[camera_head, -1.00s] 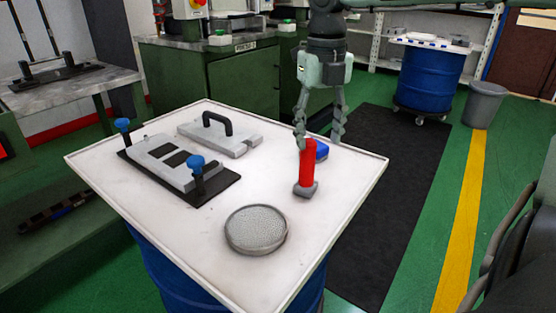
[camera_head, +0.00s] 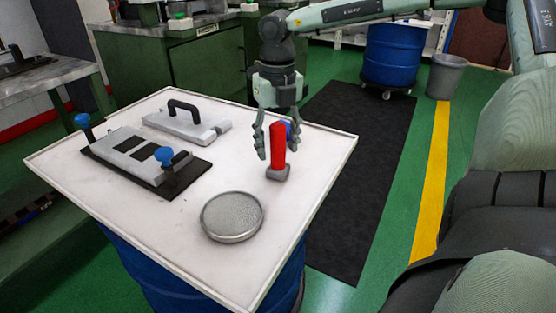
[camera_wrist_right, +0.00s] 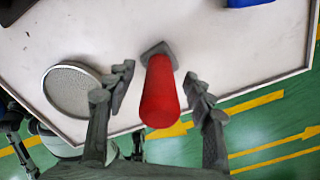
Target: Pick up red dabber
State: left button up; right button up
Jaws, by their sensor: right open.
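The red dabber (camera_head: 278,147) stands upright on its grey foot on the white table, near the table's right side. In the right wrist view the red dabber (camera_wrist_right: 160,92) points toward the camera, between the two fingers. My right gripper (camera_head: 273,153) is open, with its fingertips at about the height of the red handle. In the wrist view the right gripper (camera_wrist_right: 160,90) has a finger on each side of the dabber, with gaps visible on both sides.
A round grey dish (camera_head: 232,216) sits at the table's front. A mould with blue knobs (camera_head: 147,160) and a plate with a black handle (camera_head: 187,122) lie to the left. A blue object (camera_head: 289,129) is partly hidden behind the gripper. The white table (camera_head: 110,220) has bare room around the dish.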

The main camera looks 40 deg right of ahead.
pick_arm(q)
jog(key=shift+w, duration=0.1)
pick_arm(e)
grip_shut()
pick_arm(q)
jog(key=shift+w+r, duration=0.15)
jog(key=shift+r, duration=0.05)
jog(key=shift+s+f, duration=0.1)
jog(key=shift+s, duration=0.1)
pick_arm(e)
jog(key=shift+r, duration=0.15)
